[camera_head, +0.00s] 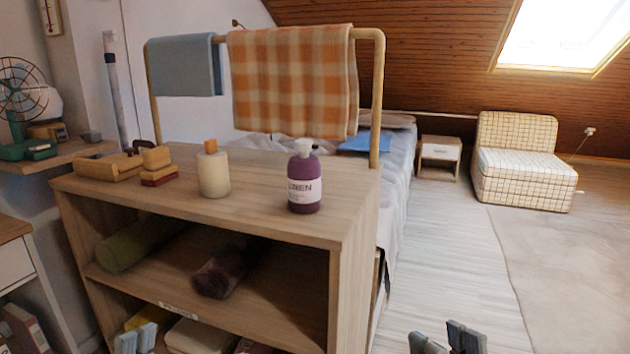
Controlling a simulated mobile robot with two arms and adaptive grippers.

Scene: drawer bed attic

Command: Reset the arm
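My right gripper (447,341) shows at the bottom edge, right of the shelf unit, over the floor. Its two grey fingertips stand apart with nothing between them.
Rolled cloths lie inside. Towels hang on its rail (378,100). Floor (455,255) is clear to the right.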

